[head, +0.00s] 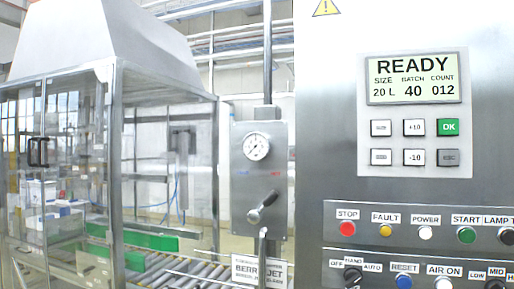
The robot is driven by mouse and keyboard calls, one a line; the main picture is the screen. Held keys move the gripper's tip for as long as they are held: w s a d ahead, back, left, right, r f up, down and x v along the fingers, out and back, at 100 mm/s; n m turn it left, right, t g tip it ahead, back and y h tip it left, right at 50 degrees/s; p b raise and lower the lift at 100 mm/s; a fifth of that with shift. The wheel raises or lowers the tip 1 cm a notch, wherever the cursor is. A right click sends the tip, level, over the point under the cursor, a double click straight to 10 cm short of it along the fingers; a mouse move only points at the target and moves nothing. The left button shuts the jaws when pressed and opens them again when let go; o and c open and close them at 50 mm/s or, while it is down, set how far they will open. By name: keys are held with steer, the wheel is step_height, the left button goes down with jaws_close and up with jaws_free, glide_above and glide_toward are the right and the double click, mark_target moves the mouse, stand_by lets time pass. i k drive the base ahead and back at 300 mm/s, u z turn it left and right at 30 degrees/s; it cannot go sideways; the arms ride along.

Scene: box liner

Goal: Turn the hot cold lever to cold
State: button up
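The hot cold lever (263,206) is on a grey metal panel (240,190) in the middle of the head view, below a round gauge. Small red and blue marks show faintly on the panel by the lever, too blurred to read. My gripper is not in this view, and nothing visible touches the lever.
A control cabinet (330,120) with a READY display (414,77), buttons and switches stands close at the right. A glass-sided machine (75,170) with a metal hood stands at the left. A roller conveyor (180,268) and a printed sign (256,272) lie low behind.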

mark_target(255, 216)
steer(key=z, duration=0.05)
steer(key=k, duration=0.9)
steer(key=u, duration=0.55)
steer(key=i, duration=1.1)
steer(key=z, duration=0.75)
